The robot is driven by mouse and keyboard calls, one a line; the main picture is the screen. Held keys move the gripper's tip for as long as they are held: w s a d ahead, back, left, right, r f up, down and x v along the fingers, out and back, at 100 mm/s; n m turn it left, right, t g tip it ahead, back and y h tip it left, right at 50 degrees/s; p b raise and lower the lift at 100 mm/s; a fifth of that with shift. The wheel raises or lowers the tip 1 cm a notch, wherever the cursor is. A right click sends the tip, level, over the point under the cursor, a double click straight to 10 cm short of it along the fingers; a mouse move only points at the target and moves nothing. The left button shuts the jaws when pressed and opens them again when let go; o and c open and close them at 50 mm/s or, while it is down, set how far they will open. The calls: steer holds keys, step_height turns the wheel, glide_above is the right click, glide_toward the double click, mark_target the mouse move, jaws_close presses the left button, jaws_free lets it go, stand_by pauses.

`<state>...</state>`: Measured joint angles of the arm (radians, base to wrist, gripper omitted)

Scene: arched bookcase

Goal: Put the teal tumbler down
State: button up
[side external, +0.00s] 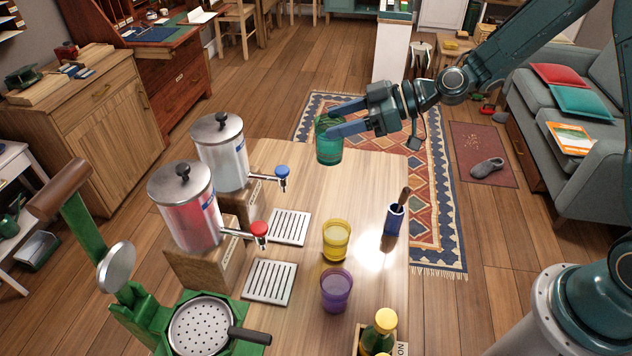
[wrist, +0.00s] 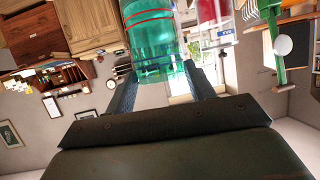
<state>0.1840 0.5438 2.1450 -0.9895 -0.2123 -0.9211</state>
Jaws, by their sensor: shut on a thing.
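The teal tumbler (side external: 328,146) is see-through and upright, held over the far right part of the wooden table (side external: 300,175). My gripper (side external: 338,119) is shut on it from the right, with the fingers around its upper part. In the wrist view the tumbler (wrist: 153,40) sits between my two fingertips (wrist: 165,78). I cannot tell exactly how high its base is above the tabletop.
Two dispensers (side external: 187,215) (side external: 222,158) with drip trays (side external: 270,281) (side external: 289,227) stand left. The far right tabletop is clear.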

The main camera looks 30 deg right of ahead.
steer(key=d+f+m+t+h, duration=0.3)
steer(key=d+f+m+h, duration=0.1)
steer(key=d, duration=0.7)
step_height(320, 180, down, 6)
steer(key=a+n+g+y, duration=0.1)
steer(key=n+y, duration=0.1)
steer(key=shift+w+f+n+g, duration=0.15)
steer(key=shift+n+g, duration=0.15)
steer(key=f+n+g+y, duration=0.1)
steer(key=f, duration=0.1)
steer(key=s+a+f+n+g+y, duration=0.1)
steer(key=f+n, duration=0.1)
steer(key=s+a+f+n+g+y, duration=0.1)
steer(key=f+g, duration=0.1)
steer(key=shift+s+f+y, duration=0.1)
steer(key=shift+f+y, duration=0.2)
steer(key=shift+f, duration=0.05)
steer(key=shift+s+f+n+g, duration=0.3)
steer(key=shift+f+n, duration=0.15)
steer(key=shift+n, duration=0.05)
steer(key=shift+a, duration=0.15)
steer(key=w+a, duration=0.1)
steer(key=a, duration=0.3)
steer(key=w+a, duration=0.2)
steer(key=a, duration=0.2)
steer(key=w+a, duration=0.2)
steer(key=a, duration=0.2)
steer(key=shift+w+a, duration=0.15)
steer(key=shift+a, duration=0.25)
steer(key=shift+a, duration=0.1)
